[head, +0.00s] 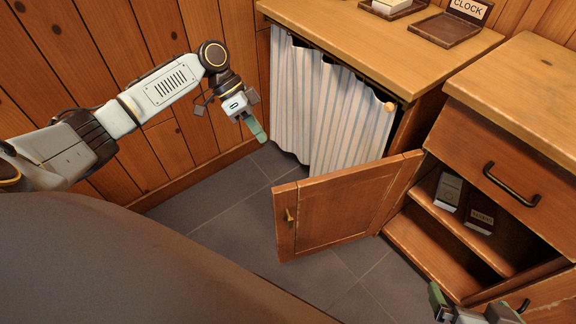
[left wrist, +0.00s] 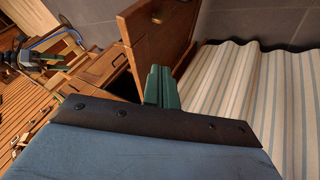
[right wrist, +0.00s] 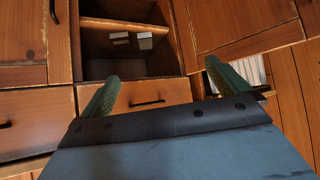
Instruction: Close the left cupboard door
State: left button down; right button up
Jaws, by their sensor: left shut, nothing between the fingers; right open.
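The left cupboard door (head: 345,208) is a wooden panel with a small brass handle (head: 289,216). It stands wide open, swung out to the left of the cupboard opening (head: 470,222). In the left wrist view the door (left wrist: 160,45) is beyond the fingers. My left gripper (head: 259,134) is shut and empty, in the air up and left of the door, in front of the striped curtain. My right gripper (head: 478,306) is at the lower right edge, open and empty. In the right wrist view its fingers (right wrist: 158,88) are spread before the cupboard, with the door (right wrist: 240,22) at the upper right.
The striped curtain (head: 330,110) hangs under a wooden counter (head: 350,35). A drawer with a black handle (head: 512,185) is above the opening. Grey floor (head: 215,215) is clear left of the door.

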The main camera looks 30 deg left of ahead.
pick_arm(q)
jog(key=shift+s+d+f+b, duration=0.6)
jog(key=shift+d+f+b, duration=0.2)
jog(key=shift+d+f, duration=0.55)
jog(key=shift+s+d+f+b, duration=0.65)
jog(key=shift+d+f, duration=0.45)
jog(key=shift+d, duration=0.4)
jog(key=shift+s+d+f+b, duration=0.5)
jog(key=shift+d+f+b, duration=0.4)
jog(key=shift+d+f, duration=0.45)
pick_arm(e)
jog(key=w+a+r+t+y, duration=0.1)
jog(key=a+r+t+y, duration=0.1)
jog(key=r+t, duration=0.4)
jog(key=w+a+r+t+y, duration=0.2)
jog(key=r+t, duration=0.5)
jog(key=r, duration=0.5)
jog(key=shift+w+a+n+y, duration=0.15)
jog(key=shift+a+n+y, duration=0.15)
jog(key=shift+y, duration=0.2)
pick_arm(q)
jog(key=shift+d+r, duration=0.1)
pick_arm(e)
jog(key=shift+f, duration=0.1)
